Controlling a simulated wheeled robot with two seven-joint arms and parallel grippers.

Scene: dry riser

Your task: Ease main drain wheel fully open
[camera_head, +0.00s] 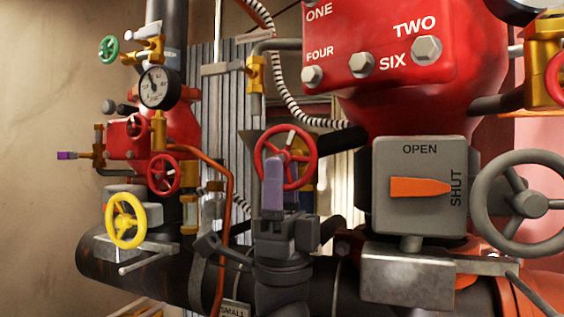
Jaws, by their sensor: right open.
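No readable label marks the main drain wheel. The red spoked wheel (285,157) in the middle of the head view is directly behind my right gripper (273,168). The gripper points upward, with its purple finger overlapping the lower left of that wheel's rim. It is open; I cannot tell whether it touches the rim or stands in front of it. The finger hides part of the rim. Other wheels are a yellow one (126,220) and a smaller red one (163,174) at left, and a large grey one (532,203) at right. My left gripper is out of view.
A grey OPEN/SHUT indicator box (420,185) with an orange pointer toward SHUT stands right of my gripper, below a big red valve body (420,60). A gauge (154,87) and an orange pipe (230,200) are at left. Dark pipework (340,290) runs low across.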

